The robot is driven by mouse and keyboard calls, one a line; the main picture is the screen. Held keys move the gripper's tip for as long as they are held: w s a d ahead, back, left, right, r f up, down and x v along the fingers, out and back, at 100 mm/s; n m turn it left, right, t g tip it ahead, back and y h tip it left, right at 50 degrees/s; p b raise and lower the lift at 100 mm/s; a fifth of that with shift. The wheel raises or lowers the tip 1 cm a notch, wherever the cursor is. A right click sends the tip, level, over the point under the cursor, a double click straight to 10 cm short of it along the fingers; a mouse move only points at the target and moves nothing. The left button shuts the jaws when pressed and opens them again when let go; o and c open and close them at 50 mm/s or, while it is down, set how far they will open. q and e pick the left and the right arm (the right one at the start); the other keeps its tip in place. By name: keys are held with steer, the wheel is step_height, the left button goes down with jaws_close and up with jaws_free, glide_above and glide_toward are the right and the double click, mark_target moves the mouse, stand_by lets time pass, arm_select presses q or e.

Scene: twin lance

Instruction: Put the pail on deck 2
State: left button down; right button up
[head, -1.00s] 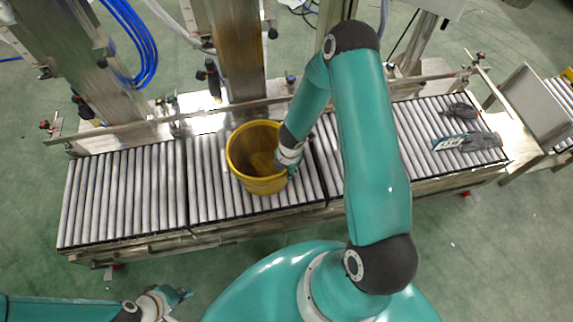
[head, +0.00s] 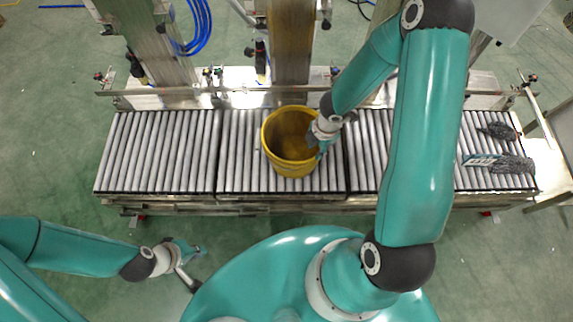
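A yellow pail (head: 291,169) stands upright on the middle section of the roller conveyor (head: 240,160). Its open top faces me and it looks empty. My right gripper (head: 321,150) is at the pail's right rim, close to or touching it. Its fingers are small and partly hidden, so I cannot tell whether they are shut on the rim. My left gripper (head: 197,250) is in front of the conveyor at the lower left, away from the pail, with nothing visible in it. Its finger opening is unclear. No deck number is readable.
The left conveyor section (head: 155,150) is bare. Dark gloves or similar items (head: 497,162) lie at the conveyor's right end. A metal rail (head: 170,91) and upright posts (head: 291,40) stand along the back. My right arm hides part of the right side.

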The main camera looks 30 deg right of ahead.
steer(key=s+a+f+m+y, duration=0.1)
steer(key=s+a+m, duration=0.3)
steer(key=a+m, duration=0.5)
steer(key=s+a+f+m+y, duration=0.2)
steer(key=s+a+m, duration=0.1)
steer(key=a+m, duration=0.6)
steer(key=shift+s+a+f+m, duration=0.15)
steer(key=shift+s+f+m, duration=0.2)
steer(key=shift+m, duration=0.75)
